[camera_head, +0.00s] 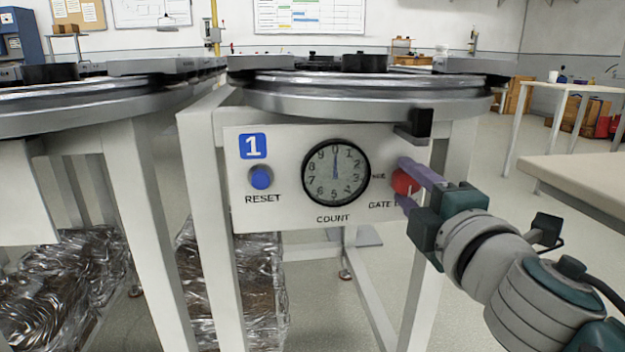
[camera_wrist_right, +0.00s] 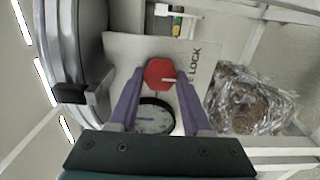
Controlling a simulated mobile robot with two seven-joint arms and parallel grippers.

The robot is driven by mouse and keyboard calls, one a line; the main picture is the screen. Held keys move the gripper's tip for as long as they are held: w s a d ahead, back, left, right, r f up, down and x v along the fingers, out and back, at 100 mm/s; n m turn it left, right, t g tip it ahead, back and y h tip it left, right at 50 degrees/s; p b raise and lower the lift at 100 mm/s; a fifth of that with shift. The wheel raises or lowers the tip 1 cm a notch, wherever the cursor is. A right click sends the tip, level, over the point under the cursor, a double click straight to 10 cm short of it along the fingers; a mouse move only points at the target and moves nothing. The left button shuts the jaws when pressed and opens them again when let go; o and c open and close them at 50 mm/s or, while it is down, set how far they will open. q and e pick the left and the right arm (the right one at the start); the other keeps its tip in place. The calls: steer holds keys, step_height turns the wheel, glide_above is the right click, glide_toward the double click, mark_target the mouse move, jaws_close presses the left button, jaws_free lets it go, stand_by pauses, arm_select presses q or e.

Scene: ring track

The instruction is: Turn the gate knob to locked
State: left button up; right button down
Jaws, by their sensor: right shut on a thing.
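The red gate knob (camera_head: 402,183) sits on the right part of the white control panel (camera_head: 290,209), right of the count dial. The GATE label below it is partly hidden by my gripper. My right gripper (camera_head: 404,181) reaches in from the right with its purple fingers at the knob, shut on it. In the right wrist view the red knob (camera_wrist_right: 159,70) lies between the fingertips and carries a short white mark. Lettering ending in LOCK shows beside it; I cannot tell which setting the mark points to. My left gripper is not in view.
The count dial (camera_head: 336,172) has its hand at 0. A blue RESET button (camera_head: 261,177) sits at the panel's left. A black block (camera_head: 414,124) juts out above the knob, under the round metal track (camera_head: 350,101). Wrapped bundles (camera_head: 245,290) lie below.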

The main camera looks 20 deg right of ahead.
stand_by(0.3)
steer(key=shift+c, duration=1.7)
jaws_free()
steer(key=b+v, duration=0.1)
steer(key=v, duration=0.9)
steer(key=shift+d, duration=0.1)
